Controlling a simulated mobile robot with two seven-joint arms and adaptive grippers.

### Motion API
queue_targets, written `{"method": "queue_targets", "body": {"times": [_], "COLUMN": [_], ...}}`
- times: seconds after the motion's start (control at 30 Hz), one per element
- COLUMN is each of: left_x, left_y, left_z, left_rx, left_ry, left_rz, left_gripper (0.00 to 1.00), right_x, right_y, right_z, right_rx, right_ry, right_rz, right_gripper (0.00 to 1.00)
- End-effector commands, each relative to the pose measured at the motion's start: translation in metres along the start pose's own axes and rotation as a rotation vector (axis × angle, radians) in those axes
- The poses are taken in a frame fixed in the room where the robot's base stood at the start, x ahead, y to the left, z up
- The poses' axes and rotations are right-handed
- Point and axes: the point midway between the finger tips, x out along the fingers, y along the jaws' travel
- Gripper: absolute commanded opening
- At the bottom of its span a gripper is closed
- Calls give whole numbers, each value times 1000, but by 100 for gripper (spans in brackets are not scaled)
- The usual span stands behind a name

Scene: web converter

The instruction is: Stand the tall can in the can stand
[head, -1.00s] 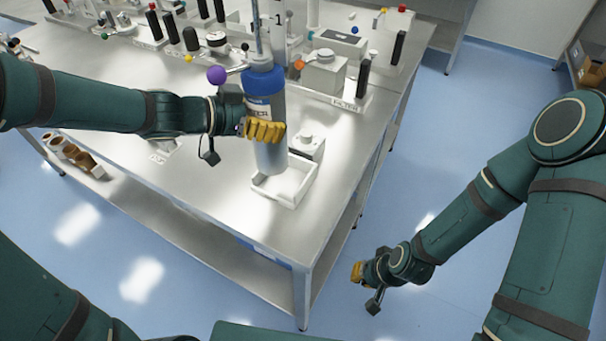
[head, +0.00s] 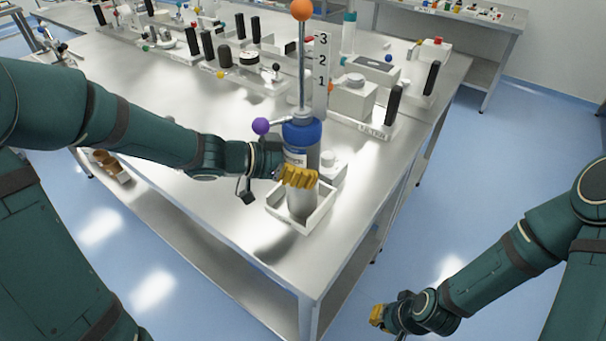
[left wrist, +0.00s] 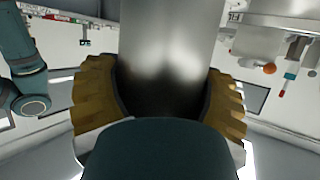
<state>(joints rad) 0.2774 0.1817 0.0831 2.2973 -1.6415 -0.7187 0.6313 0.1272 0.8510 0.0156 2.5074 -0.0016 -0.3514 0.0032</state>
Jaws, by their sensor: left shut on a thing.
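The tall can (head: 303,206) has a blue upper part and a grey metal lower body, and it is upright. My left gripper (head: 300,177) is shut on its lower body with yellow fingers. The left wrist view shows the grey can body (left wrist: 168,50) between both yellow finger pads. The can stand appears to be the white square tray (head: 279,216) near the table's front corner. The can's lower end is inside the tray's outline; I cannot tell whether it rests on the floor. My right gripper (head: 379,315) is low at the right, away from the table, its fingers unclear.
Behind the can are a rod topped by an orange ball (head: 302,10), a purple ball (head: 261,126) and a numbered scale (head: 321,75). A white box (head: 353,100) and black handles stand further back. The metal table (head: 220,215) is clear to the left.

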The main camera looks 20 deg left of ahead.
Motion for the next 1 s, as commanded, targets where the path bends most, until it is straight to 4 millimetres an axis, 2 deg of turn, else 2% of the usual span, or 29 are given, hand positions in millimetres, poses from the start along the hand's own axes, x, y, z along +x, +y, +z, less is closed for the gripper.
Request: {"method": "queue_targets", "body": {"times": [0.03,0.1,0.57,0.6,0.63,0.67,1.0], "left_x": [4,6,7,7,7,7,6], "left_y": [0,0,0,0,0,0,0], "left_z": [9,14,17,18,18,18,14], "left_rx": [0,0,1,0,0,0,2], "left_ry": [1,1,2,0,0,0,0], "left_rz": [1,1,0,0,0,0,0], "left_gripper": [30,30,30,86,97,100,100], "right_x": [6,9,9,9,9,9,7], "right_y": [2,3,3,3,3,3,3], "right_z": [0,-1,-1,-1,-1,-1,-1], "right_rx": [0,0,0,0,0,0,0], "right_ry": [2,4,5,5,5,5,5], "right_rz": [0,0,0,0,0,0,0], "right_gripper": [0,0,0,0,0,0,0]}}
